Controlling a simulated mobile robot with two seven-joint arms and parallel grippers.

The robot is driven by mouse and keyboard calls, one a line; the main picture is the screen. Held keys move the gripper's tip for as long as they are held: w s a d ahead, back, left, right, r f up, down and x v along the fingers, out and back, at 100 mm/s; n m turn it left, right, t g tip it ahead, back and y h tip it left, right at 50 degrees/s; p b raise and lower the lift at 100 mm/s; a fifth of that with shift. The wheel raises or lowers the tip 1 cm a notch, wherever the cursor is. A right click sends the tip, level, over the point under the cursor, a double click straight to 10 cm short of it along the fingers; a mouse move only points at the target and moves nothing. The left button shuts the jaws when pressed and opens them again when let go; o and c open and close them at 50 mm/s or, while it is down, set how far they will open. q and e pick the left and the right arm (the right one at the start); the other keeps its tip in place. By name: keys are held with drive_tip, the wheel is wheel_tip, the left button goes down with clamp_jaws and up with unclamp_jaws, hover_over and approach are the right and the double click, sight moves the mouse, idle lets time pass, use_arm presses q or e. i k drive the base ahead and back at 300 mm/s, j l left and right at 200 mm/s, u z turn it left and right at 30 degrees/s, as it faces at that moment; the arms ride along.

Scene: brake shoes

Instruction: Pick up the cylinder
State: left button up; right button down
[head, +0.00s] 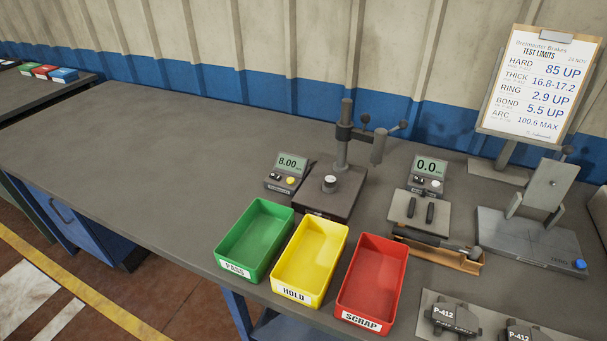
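Neither of my grippers is in view. No loose cylinder stands out clearly. A small dark cylinder with a pale top (330,185) stands upright on the base of the gauge stand (343,160). A larger grey cylindrical part (379,147) is on the stand's side arm. A dark rod-like tool (432,237) lies in an orange-brown holder (466,264) in front of the scale. I cannot tell which of these is the task's cylinder.
Green (224,251), yellow (283,279) and red (349,306) bins stand empty along the front edge. A readout showing 8.00 (289,165), a scale showing 0.0 (430,167), a grey fixture (545,190) and brake pads (455,318) are nearby. The bench's left side is clear.

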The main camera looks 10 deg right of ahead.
sight(330, 181)
drive_tip(key=i+j+z, duration=0.15)
drive_tip(key=j+z, duration=0.15)
drive_tip(key=z, duration=0.2)
drive_tip(key=j+z, duration=0.45)
drive_tip(key=i+l, duration=0.1)
